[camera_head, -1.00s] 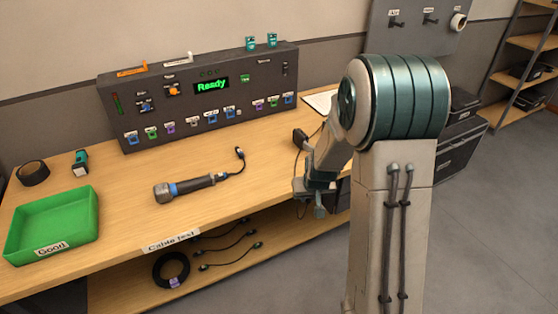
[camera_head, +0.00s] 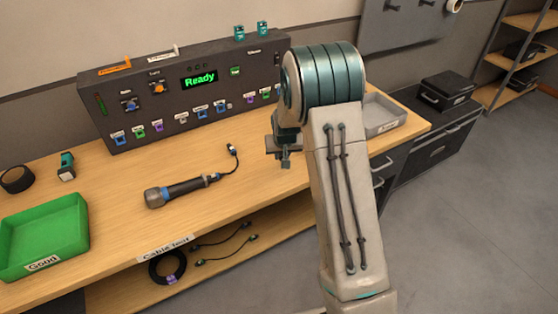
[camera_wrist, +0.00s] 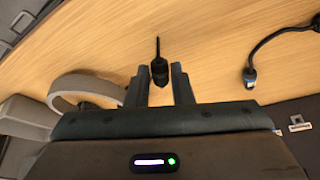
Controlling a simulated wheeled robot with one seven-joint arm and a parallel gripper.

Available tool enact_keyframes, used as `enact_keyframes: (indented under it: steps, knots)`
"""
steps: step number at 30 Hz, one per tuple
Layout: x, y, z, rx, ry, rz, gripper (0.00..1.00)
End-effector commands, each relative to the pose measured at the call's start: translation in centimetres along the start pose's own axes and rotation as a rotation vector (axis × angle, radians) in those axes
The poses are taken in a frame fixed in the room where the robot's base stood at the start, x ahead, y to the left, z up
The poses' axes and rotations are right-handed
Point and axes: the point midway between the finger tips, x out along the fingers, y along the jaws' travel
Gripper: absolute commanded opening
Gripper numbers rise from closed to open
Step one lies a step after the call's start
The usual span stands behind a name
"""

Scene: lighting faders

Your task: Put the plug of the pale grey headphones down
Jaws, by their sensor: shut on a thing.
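My gripper (camera_wrist: 159,85) is shut on the black plug (camera_wrist: 159,68), which sits between the two dark fingers with a thin tip pointing away. In the wrist view a pale grey curved band (camera_wrist: 78,82), apparently the headphones' headband, lies on the wood to the left of the fingers. In the head view my gripper (camera_head: 284,154) is over the right part of the bench (camera_head: 130,200). My arm hides the plug and headphones there. I cannot tell whether the plug touches the bench top.
The dark fader console (camera_head: 175,130) reads "Ready" at the back. A microphone (camera_head: 180,190) with a short cable lies left of my gripper; a cable end (camera_wrist: 250,74) shows in the wrist view. A green tray (camera_head: 45,232) is far left, a grey tray (camera_head: 385,118) right.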

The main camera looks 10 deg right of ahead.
Motion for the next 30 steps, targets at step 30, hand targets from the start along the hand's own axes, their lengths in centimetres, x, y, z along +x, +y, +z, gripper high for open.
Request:
enact_keyframes:
  steps: [30]
  knots:
    - [5.2, -0.9, 1.5, -0.002, 0.001, -0.001, 0.00]
